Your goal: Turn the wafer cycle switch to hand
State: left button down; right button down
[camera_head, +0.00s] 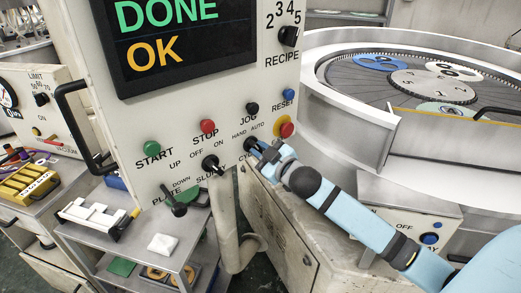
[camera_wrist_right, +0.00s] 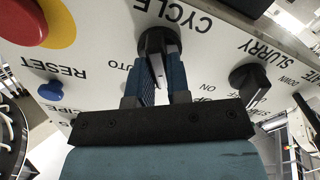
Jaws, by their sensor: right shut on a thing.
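The cycle switch is a black knob (camera_wrist_right: 157,42) on the white control panel (camera_head: 230,95), under the labels HAND and AUTO. My right gripper (camera_head: 262,154) reaches it from the lower right. In the right wrist view its two blue fingers (camera_wrist_right: 160,78) stand on either side of the knob's grip, shut on it. A pale pointer line shows on the knob, but I cannot tell which label it points to. The fingers hide the HAND label in the wrist view. My left gripper is not in view.
The black slurry knob (camera_head: 211,165) sits left of the cycle switch, and a red button on a yellow ring (camera_head: 284,128) sits to its right. A blue reset button (camera_head: 288,93) is above. The plate lever (camera_head: 180,203) sticks out lower left. The round lapping machine (camera_head: 430,75) stands behind right.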

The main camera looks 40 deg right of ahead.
jog(key=c, duration=1.1)
grip_release()
jog(key=s, duration=0.4)
jog(key=s+d+b, duration=0.1)
jog(key=s, duration=0.4)
jog(key=s+b, duration=0.1)
jog(key=s, duration=0.3)
jog(key=shift+s+d, duration=0.15)
jog(key=shift+s, duration=0.2)
jog(key=s+a+f+m+g+p, duration=0.1)
jog(key=a+f+g, duration=0.1)
jog(key=f, duration=0.5)
jog(key=s+a+f+m+g+p, duration=0.1)
jog(key=s+a+f, duration=0.15)
jog(key=f, duration=0.35)
jog(key=s+a+f+g+p, duration=0.1)
jog(key=s+a+f, duration=0.2)
jog(key=a+f, duration=0.1)
jog(key=s+a+f+m+g+y+p, duration=0.1)
jog(key=s+a+f, duration=0.2)
jog(key=a+f, duration=0.2)
jog(key=s+a+f+m+g, duration=0.1)
jog(key=s+a+f+g, duration=0.1)
jog(key=s+a+f, duration=0.1)
jog(key=shift+a+f+y+p, duration=0.2)
jog(key=shift+a+f, duration=0.2)
jog(key=shift+f, duration=0.2)
jog(key=shift+a+f+y+p, duration=0.1)
jog(key=shift+a+f+p, duration=0.1)
jog(key=shift+a+f, duration=0.25)
